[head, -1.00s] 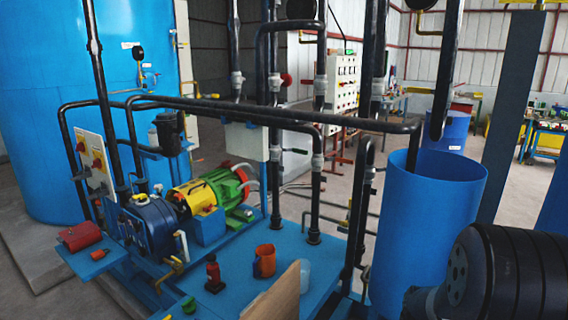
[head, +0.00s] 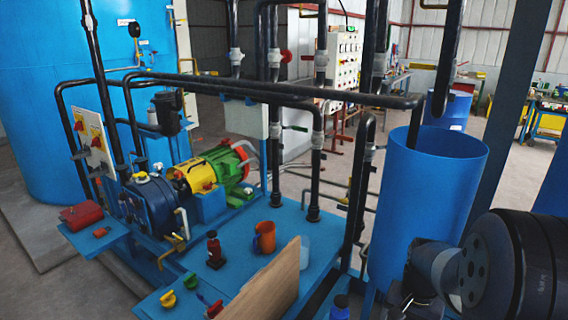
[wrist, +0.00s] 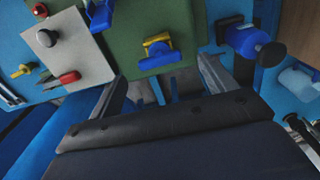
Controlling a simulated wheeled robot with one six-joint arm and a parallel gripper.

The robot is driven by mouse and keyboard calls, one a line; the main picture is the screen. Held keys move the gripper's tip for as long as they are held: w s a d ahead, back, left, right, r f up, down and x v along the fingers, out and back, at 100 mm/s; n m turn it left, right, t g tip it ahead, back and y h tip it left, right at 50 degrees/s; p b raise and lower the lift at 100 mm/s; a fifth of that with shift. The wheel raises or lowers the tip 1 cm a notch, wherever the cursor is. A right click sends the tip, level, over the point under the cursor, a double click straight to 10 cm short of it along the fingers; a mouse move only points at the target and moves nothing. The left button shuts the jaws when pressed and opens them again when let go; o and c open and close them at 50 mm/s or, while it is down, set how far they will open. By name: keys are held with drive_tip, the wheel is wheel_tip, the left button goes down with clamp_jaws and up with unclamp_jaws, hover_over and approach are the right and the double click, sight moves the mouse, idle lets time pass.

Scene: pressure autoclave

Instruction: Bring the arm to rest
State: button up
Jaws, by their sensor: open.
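My gripper (wrist: 166,85) is open in the wrist view, with its two fingers spread and nothing seen between them. Beyond the fingertips lies a green surface (wrist: 150,20) with a small yellow and blue piece (wrist: 158,50). I cannot tell whether the fingers touch anything. In the head view my dark arm fills the lower right, in front of the blue barrel's lower part. The fingers are not clear there.
A blue bench (head: 225,275) holds an orange mug (head: 264,237), a red and black bottle (head: 215,250) and a wooden board (head: 270,285). A tall blue barrel (head: 425,190) and black pipes (head: 270,110) stand close by. A blue-bodied piece (wrist: 250,42) lies right of the gripper.

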wheel_tip(320, 180, down, 7)
drive_tip(key=shift+s+r, duration=0.1)
drive_tip(key=shift+r, duration=0.05)
wheel_tip(320, 180, up, 10)
drive_tip(key=p, duration=0.8)
drive_tip(key=shift+a+r, duration=0.1)
